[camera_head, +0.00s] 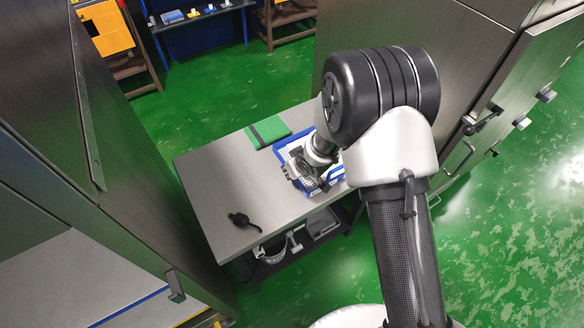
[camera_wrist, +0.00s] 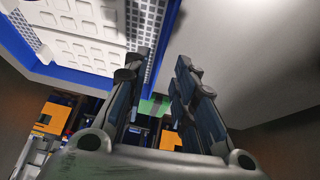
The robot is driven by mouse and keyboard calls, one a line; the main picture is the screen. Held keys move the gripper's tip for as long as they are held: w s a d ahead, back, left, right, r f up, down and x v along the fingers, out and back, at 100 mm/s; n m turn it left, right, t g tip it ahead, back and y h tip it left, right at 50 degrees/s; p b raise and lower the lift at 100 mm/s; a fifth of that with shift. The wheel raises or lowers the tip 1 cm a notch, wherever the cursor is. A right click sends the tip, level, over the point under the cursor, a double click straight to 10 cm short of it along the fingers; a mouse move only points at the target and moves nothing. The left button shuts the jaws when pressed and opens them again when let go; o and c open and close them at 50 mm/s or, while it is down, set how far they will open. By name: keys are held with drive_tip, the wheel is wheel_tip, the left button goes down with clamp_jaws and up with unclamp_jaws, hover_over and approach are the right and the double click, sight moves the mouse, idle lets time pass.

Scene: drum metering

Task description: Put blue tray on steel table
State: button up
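The blue tray (camera_head: 283,142) lies on the steel table (camera_head: 212,172), toward its right side in the head view. It has a blue rim and a white gridded inside. My gripper (camera_head: 305,180) is low over the tray and hides part of it. In the wrist view my gripper (camera_wrist: 164,68) has its two fingers apart. The blue rim of the tray (camera_wrist: 70,77) runs close by the left finger, and part of it shows in the gap. I cannot see the fingers pressing on the rim.
A green and black flat item (camera_head: 268,131) lies on the table behind the tray. A small black object (camera_head: 240,219) lies near the front left edge. Steel cabinets stand close on both sides. The left part of the tabletop is mostly clear. A lower shelf holds several items.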

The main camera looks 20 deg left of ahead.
drive_tip(key=p+v, duration=0.2)
drive_tip(key=v, duration=0.7)
drive_tip(key=shift+p, duration=0.3)
drive_tip(key=s+d+r+m+t+h, duration=0.2)
drive_tip(key=d+r+m+h, duration=0.25)
drive_tip(key=d+r, duration=1.5)
drive_tip(key=s+d+r+m+g, duration=0.1)
drive_tip(key=s+d+r, duration=0.3)
drive_tip(key=s, duration=0.6)
drive_tip(key=s+d+r+m, duration=0.4)
drive_tip(key=s+r, duration=0.1)
drive_tip(key=s, duration=0.6)
drive_tip(key=shift+g, duration=0.4)
drive_tip(key=shift+y, duration=0.25)
